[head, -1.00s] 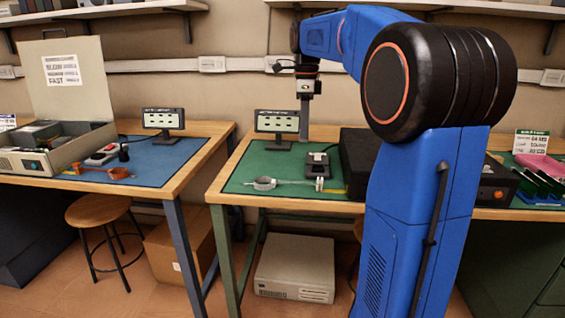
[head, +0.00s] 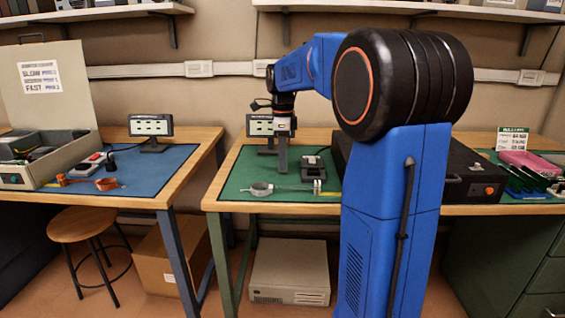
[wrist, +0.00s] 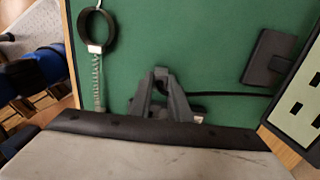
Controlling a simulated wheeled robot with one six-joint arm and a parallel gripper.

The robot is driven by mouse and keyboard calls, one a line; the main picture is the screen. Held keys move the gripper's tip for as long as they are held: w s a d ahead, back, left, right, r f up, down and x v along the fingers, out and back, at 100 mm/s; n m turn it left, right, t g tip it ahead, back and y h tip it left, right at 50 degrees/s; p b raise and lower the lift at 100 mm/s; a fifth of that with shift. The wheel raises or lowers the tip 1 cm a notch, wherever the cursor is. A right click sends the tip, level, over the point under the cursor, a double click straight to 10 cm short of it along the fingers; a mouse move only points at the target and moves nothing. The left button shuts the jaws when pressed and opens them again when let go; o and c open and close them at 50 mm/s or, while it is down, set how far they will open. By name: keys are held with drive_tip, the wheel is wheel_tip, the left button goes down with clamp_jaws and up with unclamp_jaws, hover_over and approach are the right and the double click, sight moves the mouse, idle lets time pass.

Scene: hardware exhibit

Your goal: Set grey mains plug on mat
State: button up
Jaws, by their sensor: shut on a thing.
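My gripper (head: 283,172) points down, low over the green mat (head: 240,182) on the right-hand table. In the wrist view its two grey fingers (wrist: 157,74) close together at the tips. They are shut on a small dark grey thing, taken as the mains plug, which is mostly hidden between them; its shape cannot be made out. The green mat (wrist: 200,45) lies under the fingertips. I cannot tell whether the plug touches it.
A wrist strap (head: 260,189) with a coiled cord lies in front on the mat. A black device (head: 313,168) sits right of my gripper. A small display (head: 258,125) stands behind. A black case (head: 400,175) is further right. A blue mat (head: 160,175) covers the left table.

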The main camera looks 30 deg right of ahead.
drive_tip(key=shift+f, duration=0.5)
drive_tip(key=shift+f, duration=0.1)
drive_tip(key=o, duration=0.8)
wheel_tip(320, 180, up, 12)
